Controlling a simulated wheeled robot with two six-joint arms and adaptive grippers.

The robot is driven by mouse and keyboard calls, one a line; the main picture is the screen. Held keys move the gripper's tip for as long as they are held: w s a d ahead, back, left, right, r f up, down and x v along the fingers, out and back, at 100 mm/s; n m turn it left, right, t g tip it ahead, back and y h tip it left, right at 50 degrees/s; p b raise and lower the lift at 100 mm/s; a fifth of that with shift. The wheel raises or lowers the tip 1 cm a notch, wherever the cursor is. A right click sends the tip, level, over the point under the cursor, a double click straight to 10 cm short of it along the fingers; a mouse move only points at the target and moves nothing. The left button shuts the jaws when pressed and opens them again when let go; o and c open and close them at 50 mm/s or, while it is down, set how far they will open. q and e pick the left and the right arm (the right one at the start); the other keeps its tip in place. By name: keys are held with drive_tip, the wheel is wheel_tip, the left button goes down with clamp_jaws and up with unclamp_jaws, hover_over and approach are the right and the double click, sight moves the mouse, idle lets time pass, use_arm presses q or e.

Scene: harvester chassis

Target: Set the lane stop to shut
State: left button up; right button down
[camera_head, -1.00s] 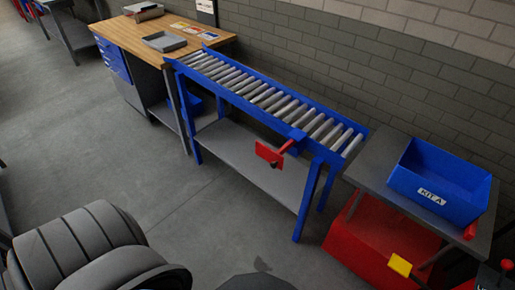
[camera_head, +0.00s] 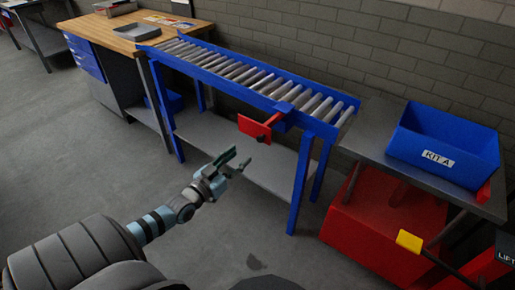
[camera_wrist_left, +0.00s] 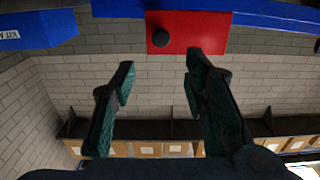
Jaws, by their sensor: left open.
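The lane stop shows as a red plate (camera_head: 255,129) with a red lever on the front side of the blue roller lane (camera_head: 213,77), near its right end. In the left wrist view the red plate (camera_wrist_left: 188,33) with a dark round knob (camera_wrist_left: 160,37) lies ahead of the fingers. My left gripper (camera_head: 236,163) is open and empty, below and left of the plate and apart from it. It also shows in the left wrist view (camera_wrist_left: 160,80) with its two fingers spread. My right gripper is not in view.
A blue bin marked KIT A (camera_head: 445,145) stands on a grey table (camera_head: 375,142) at the right, above a red box (camera_head: 385,220). A wooden workbench (camera_head: 100,26) with a grey tray (camera_head: 137,32) is at the back left. A grey shelf (camera_head: 225,140) spans under the lane.

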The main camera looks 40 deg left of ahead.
sight(259, 139)
use_arm(q)
drive_tip(key=w+b, duration=0.2)
drive_tip(key=w, duration=0.1)
drive_tip(key=w+b, duration=0.3)
drive_tip(key=w+f+b, duration=0.1)
drive_tip(key=w+b, duration=0.1)
drive_tip(key=w, duration=0.2)
drive_tip(key=shift+a+b, duration=0.2)
drive_tip(key=shift+b, duration=0.15)
drive_tip(key=shift+w+r, duration=0.15)
drive_tip(key=shift+w, duration=0.05)
drive_tip(key=shift+r, duration=0.15)
drive_tip(key=c, duration=0.8)
clamp_jaws()
